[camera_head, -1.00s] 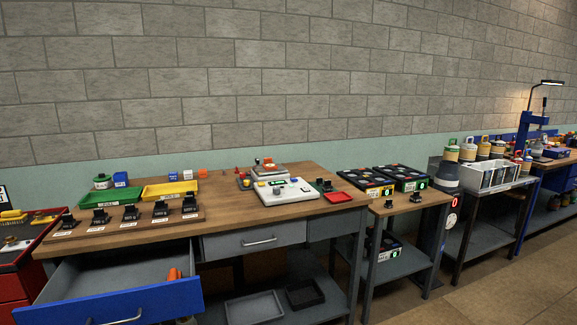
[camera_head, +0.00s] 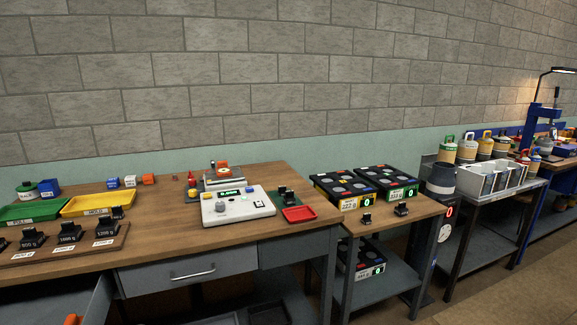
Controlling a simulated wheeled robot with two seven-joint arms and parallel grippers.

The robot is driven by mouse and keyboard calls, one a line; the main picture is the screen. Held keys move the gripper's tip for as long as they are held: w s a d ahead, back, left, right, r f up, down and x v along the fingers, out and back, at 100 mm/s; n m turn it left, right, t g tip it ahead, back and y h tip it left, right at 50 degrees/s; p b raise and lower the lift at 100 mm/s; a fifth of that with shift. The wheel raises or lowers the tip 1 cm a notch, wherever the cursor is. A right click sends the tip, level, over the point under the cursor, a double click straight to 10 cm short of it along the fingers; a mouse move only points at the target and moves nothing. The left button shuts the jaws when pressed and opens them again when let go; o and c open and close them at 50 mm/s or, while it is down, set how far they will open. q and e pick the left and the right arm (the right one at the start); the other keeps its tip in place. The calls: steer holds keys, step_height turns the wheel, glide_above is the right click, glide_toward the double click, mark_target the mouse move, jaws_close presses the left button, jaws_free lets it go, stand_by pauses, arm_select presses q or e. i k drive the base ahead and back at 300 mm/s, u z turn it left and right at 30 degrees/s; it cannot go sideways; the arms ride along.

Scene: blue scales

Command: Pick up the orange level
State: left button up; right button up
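No thing in view is clearly an orange level. A small orange object (camera_head: 72,320) shows at the bottom left edge, inside the open drawer (camera_head: 90,303), mostly cut off by the frame. A round orange piece (camera_head: 222,167) is on the scale (camera_head: 222,178) behind a white control panel (camera_head: 237,206). Neither of my grippers is in view.
Yellow (camera_head: 98,204) and green trays (camera_head: 35,212) and a row of black weights (camera_head: 68,232) stand on the bench's left. A red tray (camera_head: 299,214) lies at its right end. A lower side table (camera_head: 385,218) holds black boxes. Floor (camera_head: 475,300) is open at bottom right.

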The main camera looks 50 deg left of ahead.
mark_target(222, 169)
steer(key=z, duration=0.15)
steer(key=i, duration=1.35)
steer(key=u, duration=0.65)
steer(key=i, duration=0.95)
steer(key=u, duration=0.9)
